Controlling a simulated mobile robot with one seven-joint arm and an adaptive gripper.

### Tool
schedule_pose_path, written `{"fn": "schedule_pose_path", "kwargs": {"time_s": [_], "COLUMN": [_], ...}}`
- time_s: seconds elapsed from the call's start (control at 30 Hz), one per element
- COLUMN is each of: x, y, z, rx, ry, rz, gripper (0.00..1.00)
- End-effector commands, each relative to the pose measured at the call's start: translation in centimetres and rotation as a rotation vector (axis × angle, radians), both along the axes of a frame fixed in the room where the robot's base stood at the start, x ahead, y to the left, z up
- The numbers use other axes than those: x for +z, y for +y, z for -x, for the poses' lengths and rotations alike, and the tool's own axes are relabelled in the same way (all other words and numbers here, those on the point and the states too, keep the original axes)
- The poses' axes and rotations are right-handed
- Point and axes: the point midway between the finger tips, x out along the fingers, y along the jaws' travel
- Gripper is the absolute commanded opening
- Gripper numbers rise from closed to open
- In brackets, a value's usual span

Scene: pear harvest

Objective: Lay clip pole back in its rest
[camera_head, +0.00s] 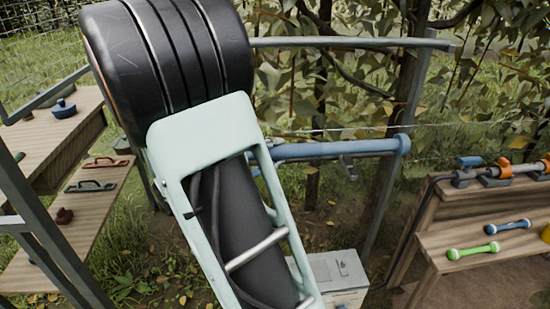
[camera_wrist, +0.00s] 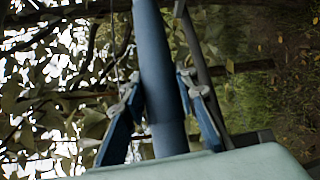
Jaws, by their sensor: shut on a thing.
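The clip pole (camera_wrist: 158,70) is a blue tube running up through the middle of the wrist view. My gripper (camera_wrist: 158,92) is shut on it, with a blue finger on each side. In the head view a blue tube (camera_head: 335,149), apparently the same pole, sticks out level to the right from behind my pale green arm link. A round cap is at its right end and a small dark clip-like part hangs below it. My gripper is not clearly seen there. I cannot single out the pole's rest.
A wooden stand (camera_head: 460,197) at the right holds rod-like tools, with green and blue double-ended pieces below. Wooden shelves (camera_head: 35,135) at the left hold small items. A grey box (camera_head: 340,270) stands low in the middle. A metal post (camera_head: 410,85), crossbar and foliage are behind.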

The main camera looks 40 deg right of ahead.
Motion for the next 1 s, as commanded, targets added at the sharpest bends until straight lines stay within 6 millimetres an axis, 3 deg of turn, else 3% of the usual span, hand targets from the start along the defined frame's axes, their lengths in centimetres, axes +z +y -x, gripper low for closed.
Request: {"fn": "schedule_pose_path", "kwargs": {"time_s": [0.2, 0.6, 1.0], "x": [-0.1, -4.5, -5.5], "y": [-1.2, -1.1, -1.1], "z": [-1.9, -1.8, -1.8], "rx": [-0.002, 0.0, 0.0], "ry": [0.002, 0.001, 0.001], "rz": [0.003, 0.002, 0.002], "gripper": [0.0, 0.0, 0.0]}}
